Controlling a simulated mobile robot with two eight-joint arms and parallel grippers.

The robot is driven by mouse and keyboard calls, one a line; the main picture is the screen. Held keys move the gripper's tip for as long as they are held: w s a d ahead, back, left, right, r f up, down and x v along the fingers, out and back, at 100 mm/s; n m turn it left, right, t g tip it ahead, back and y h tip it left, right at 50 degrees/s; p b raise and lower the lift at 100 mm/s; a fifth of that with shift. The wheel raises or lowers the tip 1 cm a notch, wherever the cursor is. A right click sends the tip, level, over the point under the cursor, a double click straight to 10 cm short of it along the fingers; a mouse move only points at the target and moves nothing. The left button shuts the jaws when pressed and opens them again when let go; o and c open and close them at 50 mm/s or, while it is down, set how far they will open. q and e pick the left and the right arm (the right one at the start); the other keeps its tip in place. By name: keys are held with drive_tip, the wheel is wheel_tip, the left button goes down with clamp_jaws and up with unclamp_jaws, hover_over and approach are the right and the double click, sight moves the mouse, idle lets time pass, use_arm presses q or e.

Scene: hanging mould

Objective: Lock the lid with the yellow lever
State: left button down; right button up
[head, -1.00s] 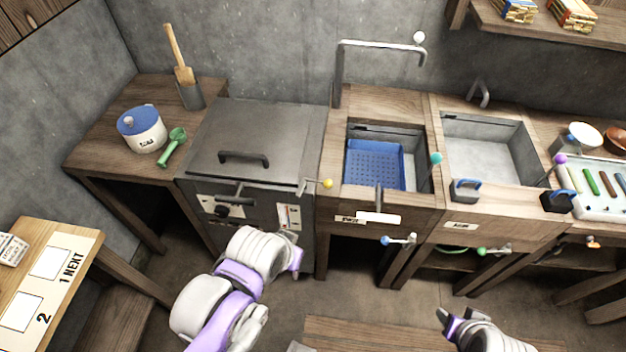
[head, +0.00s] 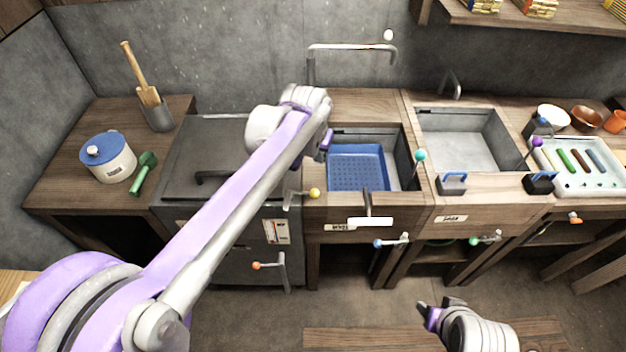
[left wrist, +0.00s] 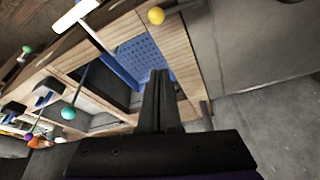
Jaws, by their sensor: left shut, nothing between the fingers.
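The grey lid (head: 215,135) lies flat on the grey metal box at the left, with a dark bar handle on it. My left arm crosses in front and hides much of it. The yellow lever (head: 314,193) has a metal arm with a yellow ball, at the lid's front right corner. Its yellow ball also shows at the top of the left wrist view (left wrist: 156,15). My left gripper (head: 326,146) is shut and empty, above and behind the yellow ball, by the left side of the blue basket's basin. My right gripper (head: 438,308) is low at the front, empty, its finger gap unclear.
A blue basket (head: 358,167) sits in the basin right of the box. A tall bent pipe (head: 350,48) rises behind it.

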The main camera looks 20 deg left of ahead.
use_arm(q)
drive_tip(key=shift+w+d, duration=0.1)
drive_tip(key=shift+w, duration=0.1)
drive_tip(key=x, duration=1)
drive_tip(key=s, duration=0.3)
drive_tip(key=shift+s+f, duration=0.1)
drive_tip(key=shift+f, duration=0.2)
drive_tip(key=shift+s+a+f, duration=0.1)
drive_tip(key=shift+s+a, duration=0.1)
drive_tip(key=shift+s, duration=0.15)
